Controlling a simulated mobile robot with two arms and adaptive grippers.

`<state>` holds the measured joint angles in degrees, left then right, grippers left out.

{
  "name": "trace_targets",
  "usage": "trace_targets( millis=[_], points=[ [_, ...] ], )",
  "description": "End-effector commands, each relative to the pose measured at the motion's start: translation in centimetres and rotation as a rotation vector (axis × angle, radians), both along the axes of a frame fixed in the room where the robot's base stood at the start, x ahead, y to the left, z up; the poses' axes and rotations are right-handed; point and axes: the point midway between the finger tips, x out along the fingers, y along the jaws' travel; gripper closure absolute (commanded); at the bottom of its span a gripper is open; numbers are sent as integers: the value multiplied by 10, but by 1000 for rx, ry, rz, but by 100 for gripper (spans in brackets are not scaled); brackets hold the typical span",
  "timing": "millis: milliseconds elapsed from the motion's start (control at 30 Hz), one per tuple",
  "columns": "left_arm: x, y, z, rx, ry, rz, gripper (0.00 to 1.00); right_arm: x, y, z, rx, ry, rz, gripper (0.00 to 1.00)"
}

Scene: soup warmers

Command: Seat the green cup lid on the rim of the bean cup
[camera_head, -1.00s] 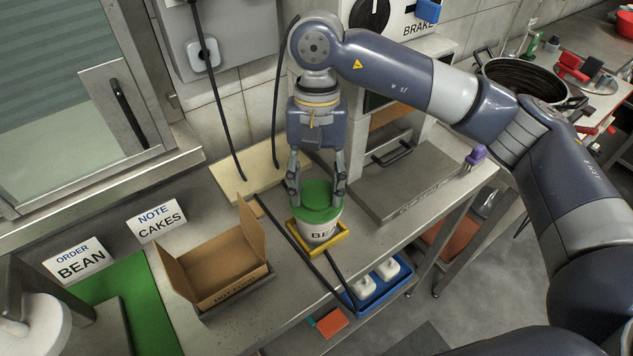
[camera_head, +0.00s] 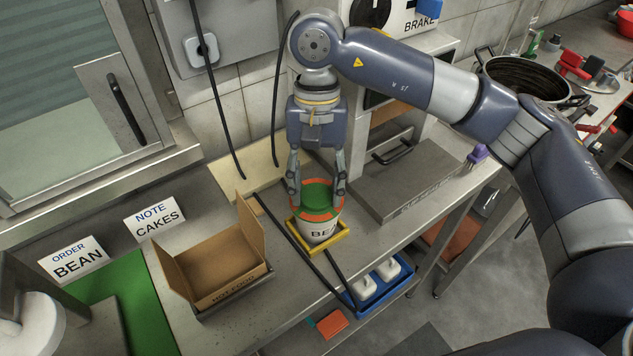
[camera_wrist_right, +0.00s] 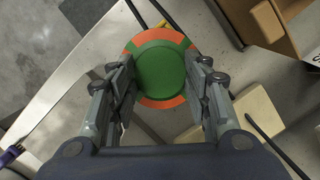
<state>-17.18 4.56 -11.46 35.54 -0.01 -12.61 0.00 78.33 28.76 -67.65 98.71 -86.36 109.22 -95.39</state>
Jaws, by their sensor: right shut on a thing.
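The bean cup (camera_head: 318,234) is white with dark lettering, partly readable as "BE". It stands upright in a yellow square holder (camera_head: 331,246) on the steel counter. The green cup lid (camera_head: 316,197) lies over the cup's mouth, with an orange ring (camera_head: 309,216) showing around the green. My right gripper (camera_head: 317,194) points down and is shut on the lid from two sides. In the right wrist view the green lid (camera_wrist_right: 160,70) lies between the fingers (camera_wrist_right: 161,82), with orange above and below it. Whether the lid sits fully on the rim is hard to tell. My left gripper is not in view.
An open cardboard box (camera_head: 215,272) stands left of the cup. A flat grey lidded unit (camera_head: 410,182) is to its right. Black straps or cables run past the holder. A blue crate (camera_head: 380,285) with white bottles sits below the counter's front edge.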

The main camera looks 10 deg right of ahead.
Motion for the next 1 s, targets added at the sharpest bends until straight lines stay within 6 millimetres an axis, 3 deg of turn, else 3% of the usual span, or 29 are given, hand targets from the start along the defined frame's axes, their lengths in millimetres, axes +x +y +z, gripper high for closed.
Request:
trace_targets(
  millis=[733,767,833,867,1000],
  points=[
    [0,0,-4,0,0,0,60,0,0,-3,0,0,0,82],
    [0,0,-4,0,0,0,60,0,0,-2,0,0,0,53],
    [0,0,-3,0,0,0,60,0,0,-2,0,0,0,37],
    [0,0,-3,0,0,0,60,0,0,-2,0,0,0,32],
    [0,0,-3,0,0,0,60,0,0,-2,0,0,0,32]
  ],
)
